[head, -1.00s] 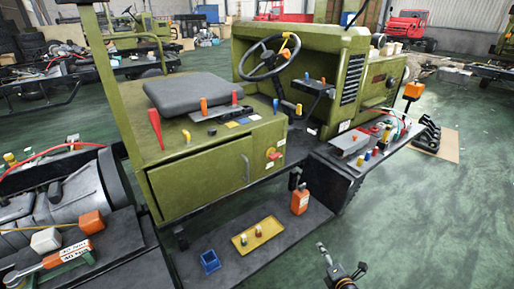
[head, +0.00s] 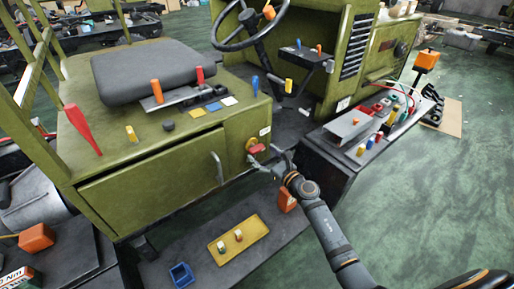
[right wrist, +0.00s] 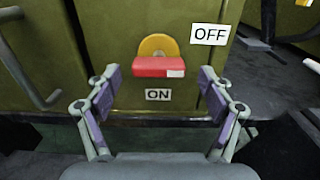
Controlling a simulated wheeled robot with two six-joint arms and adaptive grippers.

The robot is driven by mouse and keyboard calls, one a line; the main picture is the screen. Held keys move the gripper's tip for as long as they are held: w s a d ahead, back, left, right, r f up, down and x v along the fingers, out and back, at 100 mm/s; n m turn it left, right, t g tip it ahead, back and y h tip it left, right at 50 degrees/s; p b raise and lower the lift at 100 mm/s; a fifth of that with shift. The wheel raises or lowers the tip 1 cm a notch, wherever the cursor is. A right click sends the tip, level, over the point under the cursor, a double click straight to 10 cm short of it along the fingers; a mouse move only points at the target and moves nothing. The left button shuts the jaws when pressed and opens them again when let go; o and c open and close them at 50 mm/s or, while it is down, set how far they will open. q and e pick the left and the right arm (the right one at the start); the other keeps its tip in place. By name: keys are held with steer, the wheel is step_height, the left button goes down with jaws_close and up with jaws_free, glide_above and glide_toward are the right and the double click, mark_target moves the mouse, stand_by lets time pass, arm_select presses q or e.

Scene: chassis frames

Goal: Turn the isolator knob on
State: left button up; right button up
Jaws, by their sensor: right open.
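The isolator knob (head: 257,148) is a red bar on a yellow round plate, on the green cabinet's front near its right corner. In the right wrist view the knob (right wrist: 158,67) lies level, with a white mark at its right end. An ON label (right wrist: 158,95) is below it and an OFF label (right wrist: 210,34) is at its upper right. My right gripper (right wrist: 160,76) is open and empty, one finger on each side of the knob, with gaps to both. In the head view my right gripper (head: 264,166) is just in front of the knob. My left gripper is out of view.
A cabinet door handle (head: 217,168) sticks out left of the knob. A dark side box (head: 330,150) with small parts stands to the right. Below are a yellow tray (head: 226,252), a blue bin (head: 181,275) and an orange bottle (head: 287,200).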

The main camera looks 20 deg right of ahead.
mark_target(259, 151)
steer(key=x, duration=0.2)
steer(key=shift+w+a+r, duration=0.1)
steer(key=shift+w+a, duration=0.05)
steer(key=shift+w, duration=0.05)
steer(key=shift+w+a, duration=0.1)
steer(key=shift+w, duration=0.25)
steer(key=shift+c, duration=0.8)
steer(key=c, duration=1)
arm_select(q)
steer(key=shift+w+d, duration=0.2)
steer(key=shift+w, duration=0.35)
